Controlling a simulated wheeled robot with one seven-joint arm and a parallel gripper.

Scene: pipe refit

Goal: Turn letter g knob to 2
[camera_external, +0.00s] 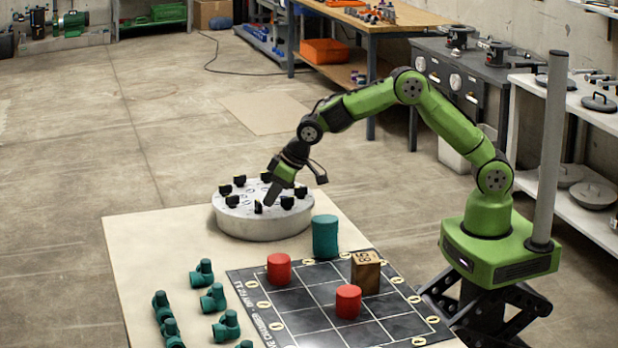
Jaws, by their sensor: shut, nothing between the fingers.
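A round grey-white dial base (262,222) stands at the far end of the table, with several black knobs in a ring on its top. One black knob (258,207) sits at its front edge and another (287,202) at its right. The letters and numbers are too small to read, so I cannot tell which knob is letter g. My gripper (268,202) is shut and points down over the front right part of the dial base, close to the front knob. I cannot tell whether it touches a knob. It hides part of the top.
A teal cylinder (325,237) stands right of the dial base. Red cylinders (279,269) (348,301) and a wooden block (365,272) stand on a black grid board (302,294). Several teal pipe fittings (213,298) lie at the left. The table's far left is clear.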

